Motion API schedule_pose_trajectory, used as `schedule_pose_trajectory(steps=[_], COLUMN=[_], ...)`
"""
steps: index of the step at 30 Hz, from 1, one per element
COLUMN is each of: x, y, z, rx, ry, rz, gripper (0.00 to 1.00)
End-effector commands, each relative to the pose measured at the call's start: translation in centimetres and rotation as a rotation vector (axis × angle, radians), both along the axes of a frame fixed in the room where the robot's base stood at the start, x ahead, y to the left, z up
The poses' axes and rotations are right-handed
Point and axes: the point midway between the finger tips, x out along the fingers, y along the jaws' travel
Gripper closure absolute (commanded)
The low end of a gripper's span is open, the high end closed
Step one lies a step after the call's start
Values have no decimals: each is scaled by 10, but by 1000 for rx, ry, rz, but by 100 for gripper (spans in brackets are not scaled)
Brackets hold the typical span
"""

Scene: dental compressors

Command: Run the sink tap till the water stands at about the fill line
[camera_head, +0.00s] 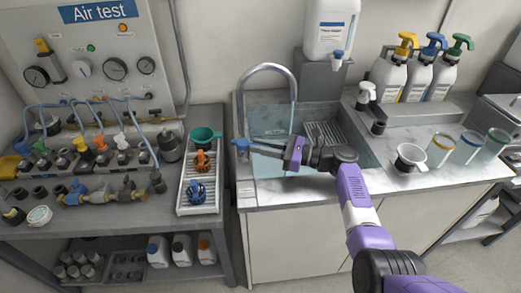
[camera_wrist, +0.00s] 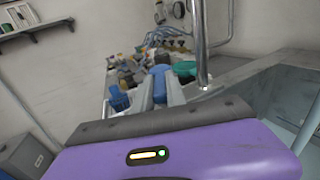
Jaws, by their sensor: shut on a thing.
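The sink (camera_head: 350,128) is set in a marble-look counter. A chrome gooseneck tap (camera_head: 268,67) arches over its left part, and its pipe also shows in the wrist view (camera_wrist: 202,45). The blue tap handle (camera_head: 239,143) is at the sink's left edge. My gripper (camera_head: 252,147) reaches left across the basin and is shut on this handle. In the wrist view the blue handle (camera_wrist: 160,84) shows between the fingers.
Left of the sink, a tray (camera_head: 199,210) holds a green funnel (camera_head: 205,134) and orange and blue fittings. The air test panel (camera_head: 90,55) stands beyond. Pump bottles (camera_head: 388,78), a white cup (camera_head: 410,158) and several clear cups stand on the right counter.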

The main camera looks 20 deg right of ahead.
Motion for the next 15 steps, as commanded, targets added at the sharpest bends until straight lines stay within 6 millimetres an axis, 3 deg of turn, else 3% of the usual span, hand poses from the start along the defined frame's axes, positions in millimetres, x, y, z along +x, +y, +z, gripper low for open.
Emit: schedule_pose_trajectory(steps=[8,9,12,15], x=[0,0,0,0], y=[-1,-1,-1,0], z=[1,1,1,1], rx=[-1,-1,-1,-1], ry=[-2,-2,-1,-1], rz=[-1,-1,-1,-1], gripper=[100,82,62,62])
